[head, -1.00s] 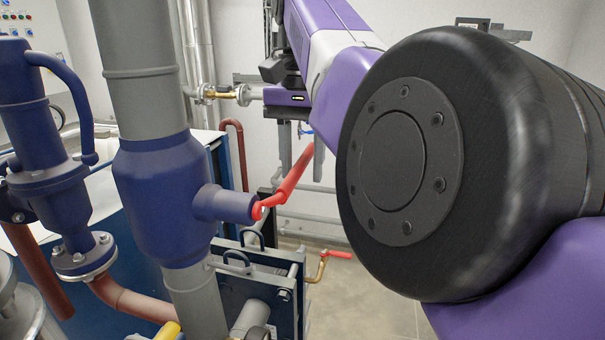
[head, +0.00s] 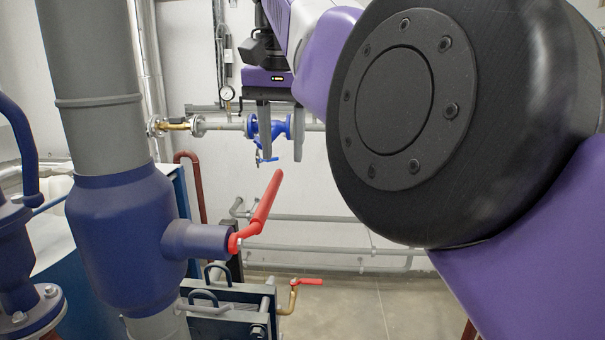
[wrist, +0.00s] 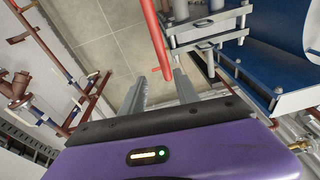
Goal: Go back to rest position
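My gripper (head: 281,130) hangs at the upper middle of the head view, fingers pointing down with a clear gap between them. It is empty and apart from the red valve handle (head: 263,209), which appears below and left of it. The handle slants up to the right from the blue valve body (head: 125,240) on a thick grey vertical pipe. In the wrist view, the two grey fingers of my gripper (wrist: 162,88) are spread. A red bar (wrist: 155,40) shows beyond them; I cannot tell whether it is the handle or a pipe.
The plate exchanger (head: 235,308) stands low behind the grey pipe. A small red-handled brass valve (head: 308,282) sticks out from it. Behind my gripper, a wall pipe carries a blue valve (head: 268,127) and a gauge (head: 227,93). The floor (head: 375,305) at lower middle is clear.

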